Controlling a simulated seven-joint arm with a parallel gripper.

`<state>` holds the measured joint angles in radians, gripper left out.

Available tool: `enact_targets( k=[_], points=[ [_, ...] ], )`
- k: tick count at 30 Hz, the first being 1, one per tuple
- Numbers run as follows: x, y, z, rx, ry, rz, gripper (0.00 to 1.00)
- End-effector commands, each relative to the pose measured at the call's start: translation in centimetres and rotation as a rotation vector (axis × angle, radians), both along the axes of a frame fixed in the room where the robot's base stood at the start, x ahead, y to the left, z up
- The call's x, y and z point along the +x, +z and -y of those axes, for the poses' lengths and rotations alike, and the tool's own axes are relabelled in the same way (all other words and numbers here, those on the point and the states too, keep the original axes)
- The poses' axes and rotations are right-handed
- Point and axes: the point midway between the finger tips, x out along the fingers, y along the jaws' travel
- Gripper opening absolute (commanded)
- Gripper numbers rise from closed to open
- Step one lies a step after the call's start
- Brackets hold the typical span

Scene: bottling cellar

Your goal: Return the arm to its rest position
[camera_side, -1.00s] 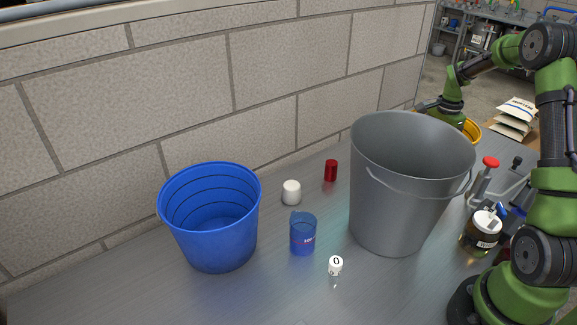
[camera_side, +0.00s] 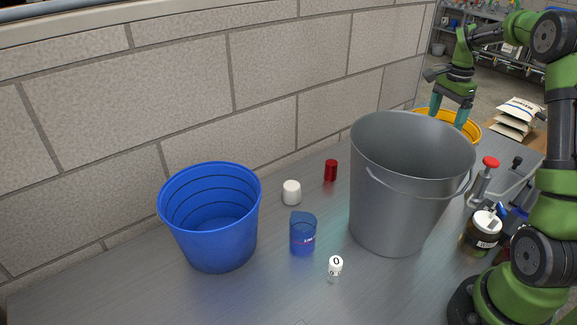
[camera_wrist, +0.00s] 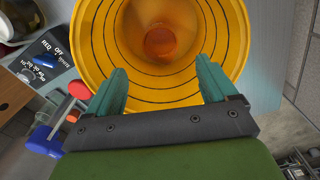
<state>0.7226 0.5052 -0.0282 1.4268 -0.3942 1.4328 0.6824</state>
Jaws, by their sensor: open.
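My gripper (camera_side: 448,115) is above the yellow bucket (camera_side: 472,128), behind the grey bucket in the side view. Its two teal fingers are apart with nothing between them; the wrist view shows the same open fingers (camera_wrist: 160,88) over the yellow bucket (camera_wrist: 90,45). A round orange-brown shape (camera_wrist: 161,42) shows at the middle of the yellow bucket; I cannot tell what it is. My green arm reaches from the right edge over to the gripper.
A large grey bucket (camera_side: 400,205) stands between the camera and my gripper. A blue bucket (camera_side: 210,240), white cup (camera_side: 291,192), red cylinder (camera_side: 331,170), blue beaker (camera_side: 303,235) and small white-capped item (camera_side: 335,266) stand leftward. A dark jar (camera_side: 480,238) stands near my base.

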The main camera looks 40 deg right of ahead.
Motion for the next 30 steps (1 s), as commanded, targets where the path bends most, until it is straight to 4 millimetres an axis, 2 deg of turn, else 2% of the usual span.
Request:
enact_targets(
  k=[3,18,30],
  points=[
    [-0.1,-2.5,-0.1,0.005,0.002,-0.006,0.86],
    [-0.1,-12.6,-0.1,0.004,0.000,-0.003,0.86],
    [0.1,-4.1,0.0,-0.004,0.002,0.002,0.86]
  ],
)
